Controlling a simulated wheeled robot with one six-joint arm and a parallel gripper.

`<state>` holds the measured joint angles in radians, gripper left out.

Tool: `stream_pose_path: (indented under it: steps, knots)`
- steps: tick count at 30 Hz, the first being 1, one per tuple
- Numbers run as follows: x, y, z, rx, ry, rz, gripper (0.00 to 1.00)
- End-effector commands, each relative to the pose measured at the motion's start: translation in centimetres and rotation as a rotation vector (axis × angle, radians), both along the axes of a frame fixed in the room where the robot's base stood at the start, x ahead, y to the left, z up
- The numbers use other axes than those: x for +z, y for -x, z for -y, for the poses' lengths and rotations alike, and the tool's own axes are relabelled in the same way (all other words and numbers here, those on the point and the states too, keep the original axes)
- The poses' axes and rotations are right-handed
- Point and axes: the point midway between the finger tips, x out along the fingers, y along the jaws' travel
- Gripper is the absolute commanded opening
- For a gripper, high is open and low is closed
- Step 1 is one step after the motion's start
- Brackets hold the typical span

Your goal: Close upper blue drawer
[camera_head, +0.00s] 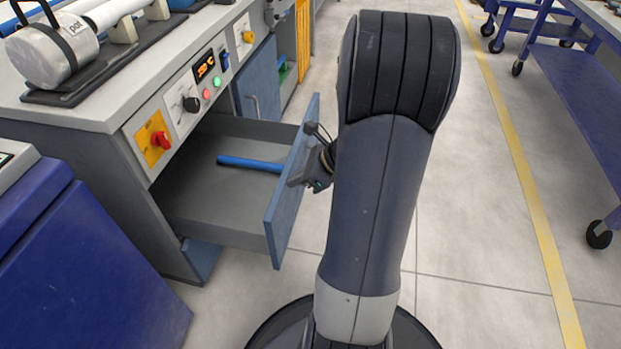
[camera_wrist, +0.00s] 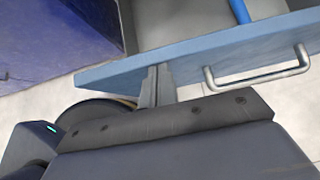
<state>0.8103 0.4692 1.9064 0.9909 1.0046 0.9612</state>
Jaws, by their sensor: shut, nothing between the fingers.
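The upper blue drawer (camera_head: 290,190) is pulled out of the grey workbench in the head view. A blue pipe (camera_head: 250,163) lies inside it. My gripper (camera_head: 297,181) is at the outer side of the drawer front, mostly hidden by my arm in that view. In the wrist view the drawer front (camera_wrist: 215,48) crosses the picture, with its metal handle (camera_wrist: 258,76) to the right. My gripper (camera_wrist: 157,72) is shut and empty, its fingertips at the drawer front, left of the handle. Whether they touch it I cannot tell.
The workbench (camera_head: 100,120) has a control panel with a red knob (camera_head: 160,139) above the drawer. A blue cabinet (camera_head: 80,265) stands at the left. A blue cart (camera_head: 575,90) is at the right, with clear floor (camera_head: 470,220) between it and my arm.

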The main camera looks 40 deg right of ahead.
Motion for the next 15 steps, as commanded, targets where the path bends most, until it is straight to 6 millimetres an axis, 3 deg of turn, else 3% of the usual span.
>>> stream_pose_path:
  steps: [15]
  knots:
    - [0.2, -10.8, -9.5, 0.008, -0.001, -0.003, 0.0]
